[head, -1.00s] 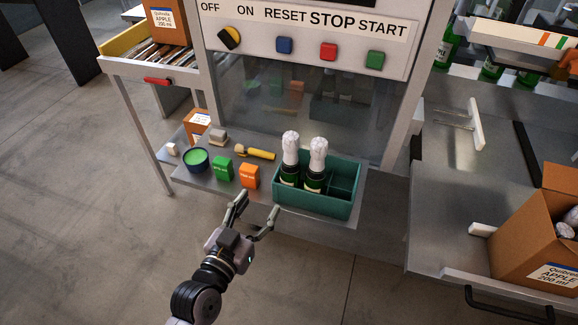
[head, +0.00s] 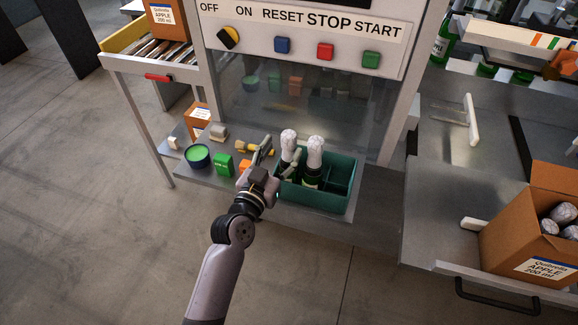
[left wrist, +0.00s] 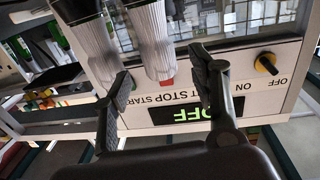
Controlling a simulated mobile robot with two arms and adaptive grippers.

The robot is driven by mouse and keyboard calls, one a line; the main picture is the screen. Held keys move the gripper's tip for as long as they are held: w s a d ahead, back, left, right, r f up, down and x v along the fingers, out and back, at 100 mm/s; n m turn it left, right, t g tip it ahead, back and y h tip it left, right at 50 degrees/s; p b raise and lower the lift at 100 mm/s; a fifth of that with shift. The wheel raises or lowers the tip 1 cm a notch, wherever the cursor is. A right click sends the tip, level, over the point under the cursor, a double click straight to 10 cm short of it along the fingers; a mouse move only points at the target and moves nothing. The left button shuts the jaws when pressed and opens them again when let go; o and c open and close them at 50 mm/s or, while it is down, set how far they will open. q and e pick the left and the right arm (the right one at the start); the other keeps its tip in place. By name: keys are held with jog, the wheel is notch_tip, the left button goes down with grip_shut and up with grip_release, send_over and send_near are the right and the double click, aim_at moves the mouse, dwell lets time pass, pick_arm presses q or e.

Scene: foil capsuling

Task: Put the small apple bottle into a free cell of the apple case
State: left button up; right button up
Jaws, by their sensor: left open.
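Two dark green bottles with white foil tops, the left one (head: 288,137) and the right one (head: 314,152), stand upright in a teal crate (head: 322,201). I cannot read which is apple. My left gripper (head: 278,154) is open at the left bottle's neck, partly hiding that bottle. In the left wrist view, one foil neck (left wrist: 151,40) shows between the open fingers (left wrist: 163,86); another neck (left wrist: 92,42) is outside them. The cardboard apple case (head: 507,235), labelled 200 ml, stands at the right with several foil-topped bottles inside; its cells are mostly hidden. My right gripper is not in view.
On the shelf left of the crate are a round tub (head: 197,156), a green packet (head: 223,164), an orange packet partly hidden, and a yellow-handled tool (head: 226,146). The machine's clear panel (head: 300,105) rises behind. A white bracket (head: 471,120) stands on the right-hand bench.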

aim_at(286, 144)
pick_arm(q)
jog(key=p+x, duration=0.1)
jog(key=x, duration=0.2)
jog(key=shift+w+d+r, duration=0.15)
jog(key=shift+w, duration=0.15)
jog(key=shift+w+d, duration=0.25)
jog(key=shift+w, duration=0.3)
jog(key=shift+s, duration=0.1)
jog(key=shift+c, duration=0.3)
grip_shut()
